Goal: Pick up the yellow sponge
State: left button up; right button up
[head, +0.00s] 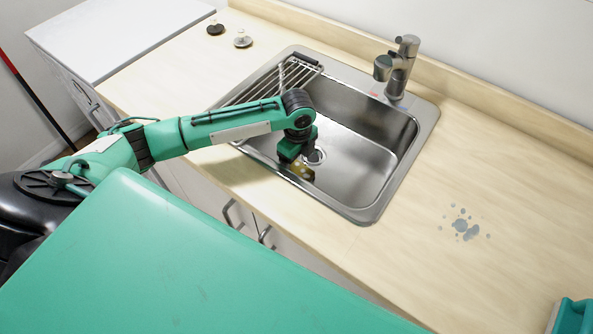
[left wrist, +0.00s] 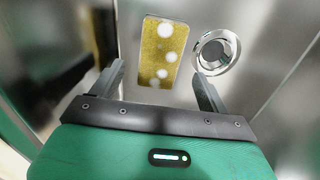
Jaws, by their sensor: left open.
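The yellow sponge (left wrist: 155,62), a flat rectangle with pale round spots, lies in the metal sink (head: 362,178). In the left wrist view it sits between and just ahead of my left gripper's open fingers (left wrist: 157,85), closer to the left finger. The fingers do not touch it. The head view does not show the fingers clearly.
The round drain (left wrist: 216,51) is right of the sponge. A wire rack (head: 262,84) spans the sink's left end. The faucet (head: 398,68) stands behind. Blue-grey spots (head: 464,226) mark the counter at right. Two small stoppers (head: 242,40) stand at the back left.

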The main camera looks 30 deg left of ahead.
aim_at(297, 169)
pick_arm(q)
notch_tip(297, 169, down, 6)
jog(key=shift+r, duration=0.25)
jog(key=shift+c, duration=0.5)
jog(key=c, duration=0.9)
